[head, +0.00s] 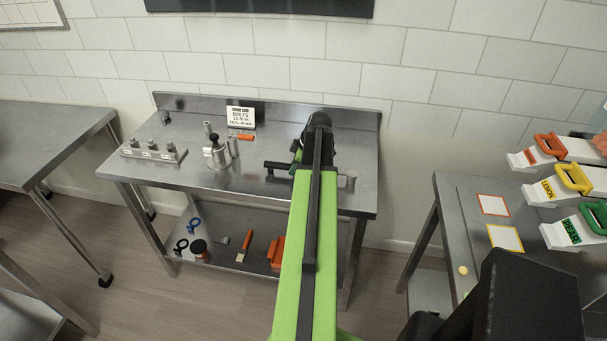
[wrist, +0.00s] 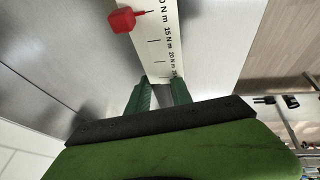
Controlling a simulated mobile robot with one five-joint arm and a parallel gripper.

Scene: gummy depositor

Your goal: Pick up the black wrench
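A black bar-shaped handle (head: 277,165), which looks like part of the black wrench, lies on the steel workbench (head: 235,187), just left of my gripper. My arm hides what lies to its right. A short grey metal piece (head: 346,182) shows on the other side of my arm; I cannot tell whether it belongs to the same tool. In the wrist view, the green fingers of my gripper (wrist: 160,90) are apart. A white strip (wrist: 161,55) marked in N m, with a red knob (wrist: 122,19), runs to between the fingertips. I cannot tell whether they touch it.
A bolt block (head: 153,153), a metal fixture (head: 217,155), an orange-handled tool (head: 242,137) and a bolts sign (head: 240,117) stand on the bench. The lower shelf (head: 222,225) holds several tools. A raised back edge (head: 270,104) runs behind. Another table with coloured-handle containers (head: 560,183) stands right.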

